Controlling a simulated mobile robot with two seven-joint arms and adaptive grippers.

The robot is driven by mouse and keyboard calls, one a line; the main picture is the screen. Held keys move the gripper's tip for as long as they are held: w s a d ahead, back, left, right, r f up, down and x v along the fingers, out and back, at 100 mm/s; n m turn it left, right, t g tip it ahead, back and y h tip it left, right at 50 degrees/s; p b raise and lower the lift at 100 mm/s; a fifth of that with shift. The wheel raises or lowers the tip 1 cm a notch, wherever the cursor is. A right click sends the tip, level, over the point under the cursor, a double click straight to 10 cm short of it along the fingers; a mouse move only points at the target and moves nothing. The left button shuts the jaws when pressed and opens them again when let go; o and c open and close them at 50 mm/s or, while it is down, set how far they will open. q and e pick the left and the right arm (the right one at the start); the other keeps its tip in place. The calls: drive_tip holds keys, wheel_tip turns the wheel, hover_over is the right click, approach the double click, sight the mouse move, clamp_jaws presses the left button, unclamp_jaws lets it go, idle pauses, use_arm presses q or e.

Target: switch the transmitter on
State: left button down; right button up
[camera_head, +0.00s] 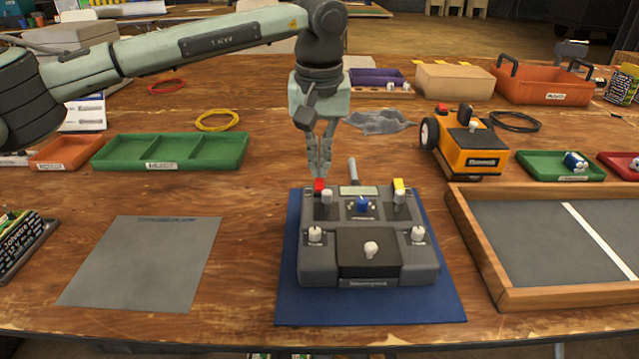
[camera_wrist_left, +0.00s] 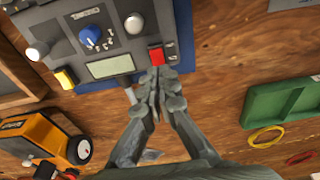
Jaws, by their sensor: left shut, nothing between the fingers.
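The grey transmitter (camera_head: 318,262) sits on a blue mat (camera_head: 370,311) at the middle front of the table. It has a red switch (camera_head: 319,186) at its back left, a yellow switch (camera_head: 399,186) at its back right, a blue knob (camera_head: 362,204), a small display and several white knobs. My left gripper (camera_head: 319,172) is shut and empty, pointing down right at the red switch. In the left wrist view the closed fingertips (camera_wrist_left: 154,72) lie against or just beside the red switch (camera_wrist_left: 156,55); I cannot tell whether they touch. My right gripper is not in view.
A grey sheet (camera_head: 140,262) lies left of the transmitter. A wooden-framed tray (camera_head: 470,245) stands close on its right. Behind are a green tray (camera_head: 170,151), a yellow cart (camera_head: 466,150) and a cardboard box (camera_head: 455,82). The table between sheet and mat is clear.

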sight(319, 182)
use_arm(q)
drive_tip(key=shift+f+b, duration=0.5)
drive_tip(key=shift+f, duration=0.3)
idle(0.4)
drive_tip(key=shift+r+p, duration=2.2)
drive_tip(key=shift+r, duration=1.35)
drive_tip(key=shift+f, duration=0.1)
